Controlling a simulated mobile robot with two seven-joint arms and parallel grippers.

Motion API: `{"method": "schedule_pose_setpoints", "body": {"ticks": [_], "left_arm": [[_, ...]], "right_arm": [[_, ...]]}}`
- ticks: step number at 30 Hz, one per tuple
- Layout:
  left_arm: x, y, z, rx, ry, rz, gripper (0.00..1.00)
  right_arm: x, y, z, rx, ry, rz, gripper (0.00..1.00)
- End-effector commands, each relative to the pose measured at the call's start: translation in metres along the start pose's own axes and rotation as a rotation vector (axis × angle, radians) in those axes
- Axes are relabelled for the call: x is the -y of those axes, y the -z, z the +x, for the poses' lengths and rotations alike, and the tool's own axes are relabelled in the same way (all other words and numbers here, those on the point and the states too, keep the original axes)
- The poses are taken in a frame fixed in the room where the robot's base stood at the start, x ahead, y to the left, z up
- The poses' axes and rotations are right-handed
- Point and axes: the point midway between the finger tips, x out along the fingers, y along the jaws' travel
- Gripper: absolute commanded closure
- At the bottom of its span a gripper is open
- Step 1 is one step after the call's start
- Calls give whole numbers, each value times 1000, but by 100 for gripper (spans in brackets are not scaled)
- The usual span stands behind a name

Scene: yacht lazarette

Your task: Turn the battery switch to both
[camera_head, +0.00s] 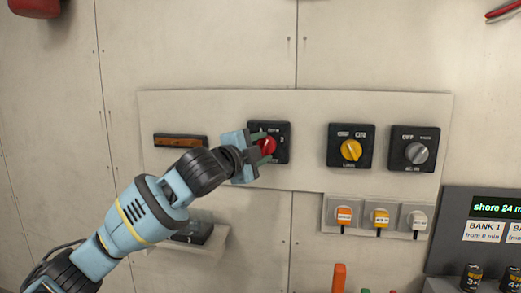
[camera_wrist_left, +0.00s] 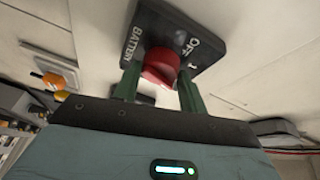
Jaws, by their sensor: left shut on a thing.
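The battery switch (camera_head: 284,130) is a black square plate with a red knob (camera_head: 268,146), on the light panel at the middle of the head view. In the left wrist view the plate (camera_wrist_left: 180,20) reads "BATTERY", "OFF" and "1", and the red knob (camera_wrist_left: 160,66) stands out from it. My left gripper (camera_head: 262,148) reaches in from the left, and its two green fingers are shut on the knob, one on each side; the left wrist view shows the same grip (camera_wrist_left: 158,88). The knob's pointer and the other markings cannot be made out. My right gripper is not in view.
Right of it are a switch with a yellow knob (camera_head: 351,150) and one with a grey knob (camera_head: 416,153). Below them are several plugged sockets (camera_head: 381,218). A display box (camera_head: 485,205) stands lower right. An orange-brown bar (camera_head: 180,141) is left of my gripper.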

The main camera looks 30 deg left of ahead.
Motion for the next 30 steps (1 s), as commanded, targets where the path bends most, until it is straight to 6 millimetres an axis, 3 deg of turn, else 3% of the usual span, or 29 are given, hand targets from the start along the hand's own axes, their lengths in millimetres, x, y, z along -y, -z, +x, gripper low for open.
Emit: {"method": "schedule_pose_setpoints", "body": {"ticks": [19,20,24,30], "left_arm": [[-1,0,0,4,-23,48,81],[-1,0,0,4,-23,48,57],[-1,0,0,4,-22,48,39],[0,0,0,4,-20,48,37]], "right_arm": [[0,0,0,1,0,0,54],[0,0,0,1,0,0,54],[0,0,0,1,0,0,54],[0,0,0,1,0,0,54]]}}
